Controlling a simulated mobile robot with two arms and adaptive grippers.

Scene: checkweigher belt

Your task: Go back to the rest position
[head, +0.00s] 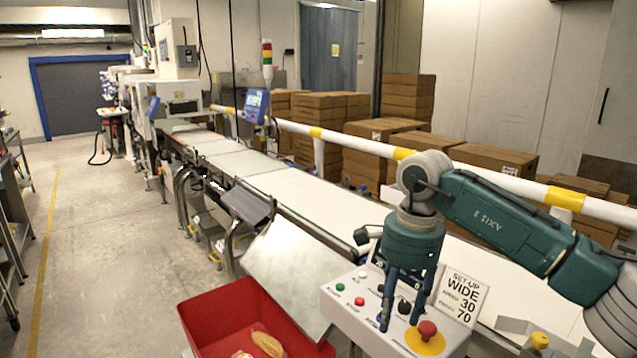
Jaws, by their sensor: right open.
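My right arm, green and grey, reaches in from the right. A green button (340,287) and a red button (359,301) show at the left of the panel. My left gripper is out of view.
A sign (460,297) reading "SET-UP WIDE 30 70" stands behind the box. The white belt (310,200) runs behind, with a white-yellow rail (350,141) and cartons beyond. Floor at left is clear.

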